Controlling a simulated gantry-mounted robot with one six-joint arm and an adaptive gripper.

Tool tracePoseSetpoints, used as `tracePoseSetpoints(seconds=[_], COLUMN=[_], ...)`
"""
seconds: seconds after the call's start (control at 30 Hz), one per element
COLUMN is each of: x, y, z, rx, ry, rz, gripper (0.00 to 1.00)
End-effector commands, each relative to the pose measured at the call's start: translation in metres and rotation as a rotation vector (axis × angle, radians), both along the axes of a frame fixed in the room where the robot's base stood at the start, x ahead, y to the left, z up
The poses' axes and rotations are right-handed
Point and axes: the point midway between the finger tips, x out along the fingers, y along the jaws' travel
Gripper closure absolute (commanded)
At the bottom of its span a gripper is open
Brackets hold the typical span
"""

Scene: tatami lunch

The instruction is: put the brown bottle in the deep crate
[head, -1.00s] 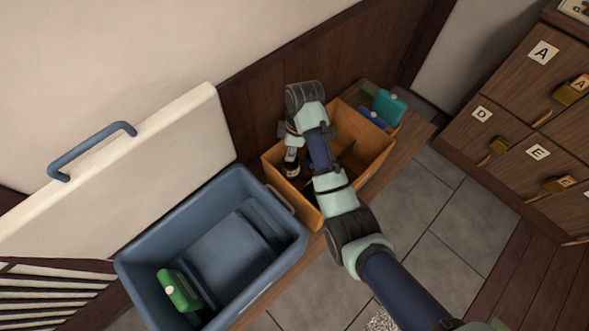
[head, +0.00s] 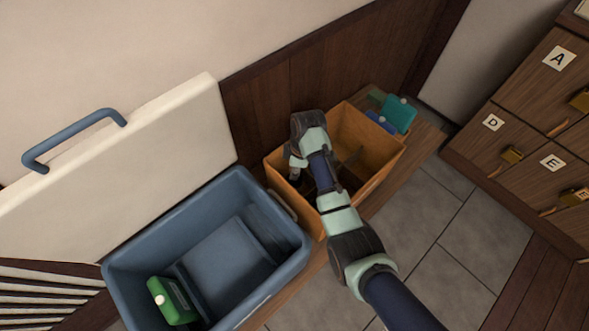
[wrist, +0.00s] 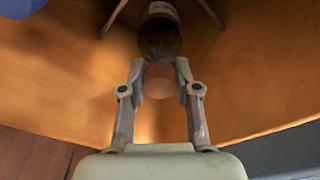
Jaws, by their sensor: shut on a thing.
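The brown bottle (wrist: 160,42) shows in the wrist view as a dark body with a pale label and a lighter, round top end. My gripper (wrist: 159,70) is shut on it near that top end. In the head view my gripper (head: 296,170) reaches down inside the left part of the orange-brown crate (head: 372,172), the deep one. The crate's walls also surround the bottle in the wrist view (wrist: 255,75). My arm hides part of the crate's inside. I cannot tell whether the bottle touches the crate floor.
A blue cooler (head: 160,240) with its white lid (head: 130,160) raised stands left of the crate and holds a green item (head: 172,300). Teal (head: 399,114) and blue (head: 381,122) items lie beyond the crate's back rim. Lettered drawers (head: 515,160) stand at right.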

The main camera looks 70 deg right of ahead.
Motion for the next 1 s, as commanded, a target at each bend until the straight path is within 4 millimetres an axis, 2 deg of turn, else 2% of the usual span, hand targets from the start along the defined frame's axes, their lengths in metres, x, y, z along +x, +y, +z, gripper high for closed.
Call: tracePoseSetpoints(seconds=[0.07,0.1,0.23,0.57,0.67,0.9,1.0], x=[0.000,0.000,0.000,0.000,-0.001,-0.009,-0.013], y=[0.000,0.000,0.000,0.000,-0.001,-0.004,-0.005], z=[-0.002,-0.003,-0.003,0.000,0.016,0.078,0.099], rx=[0.000,0.001,0.001,0.000,0.000,-0.002,-0.001], ry=[0.000,0.000,0.000,0.000,0.000,-0.002,0.000], rz=[0.000,0.000,0.000,0.000,0.000,0.000,0.000], gripper=[1.00,0.67,0.46,0.44,0.44,0.44,0.44])
